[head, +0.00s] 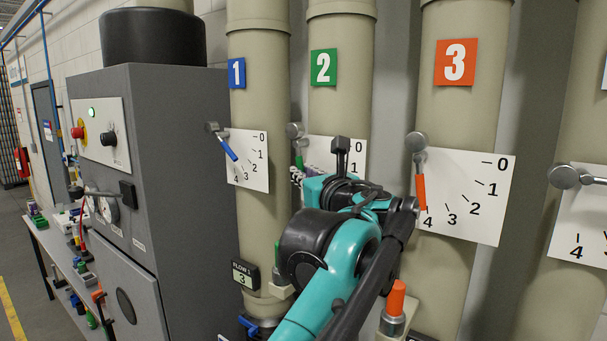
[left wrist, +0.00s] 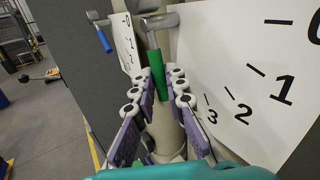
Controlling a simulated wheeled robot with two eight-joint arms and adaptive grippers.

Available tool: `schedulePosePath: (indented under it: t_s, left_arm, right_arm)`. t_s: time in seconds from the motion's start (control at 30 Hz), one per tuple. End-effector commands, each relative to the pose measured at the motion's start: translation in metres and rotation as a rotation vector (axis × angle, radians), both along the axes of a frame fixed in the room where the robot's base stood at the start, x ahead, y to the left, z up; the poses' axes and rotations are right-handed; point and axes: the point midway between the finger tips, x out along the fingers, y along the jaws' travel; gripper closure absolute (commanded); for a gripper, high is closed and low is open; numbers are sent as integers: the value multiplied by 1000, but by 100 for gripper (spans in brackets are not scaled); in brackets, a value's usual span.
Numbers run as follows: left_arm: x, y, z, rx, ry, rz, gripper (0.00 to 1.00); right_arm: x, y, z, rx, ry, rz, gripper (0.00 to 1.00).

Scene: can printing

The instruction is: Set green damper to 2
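The green damper handle (head: 299,160) is on the pipe with the green number 2 sign (head: 324,66). It hangs from a grey pivot and points almost straight down, at the high-number end of its white scale plate (head: 345,150). In the left wrist view the green handle (left wrist: 162,78) lies between the two purple padded fingers of my left gripper (left wrist: 162,82), with a small gap on each side. The plate there (left wrist: 235,70) shows 0 to 3; the 4 is hidden. In the head view my left gripper (head: 298,177) is mostly hidden behind its arm. My right gripper is out of view.
A blue damper handle (head: 228,149) is on pipe 1 to the left and an orange one (head: 421,192) on pipe 3 to the right. A grey control cabinet (head: 190,180) stands at the left. An orange-topped part (head: 397,298) is low beside my arm.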

Motion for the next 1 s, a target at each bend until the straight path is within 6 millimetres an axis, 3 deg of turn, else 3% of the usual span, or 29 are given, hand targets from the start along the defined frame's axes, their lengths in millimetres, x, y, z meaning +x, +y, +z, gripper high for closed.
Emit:
schedulePosePath:
  t_s: [0.27, 0.43, 1.0]
  left_arm:
    - [0, 0, 1, -5, 4, 1, 100]
    - [-2, -2, 5, -40, 29, 1, 100]
    - [-13, -18, 24, -371, 270, 1, 100]
  right_arm:
    - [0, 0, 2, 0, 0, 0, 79]
    - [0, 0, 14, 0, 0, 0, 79]
    - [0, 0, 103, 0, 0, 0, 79]
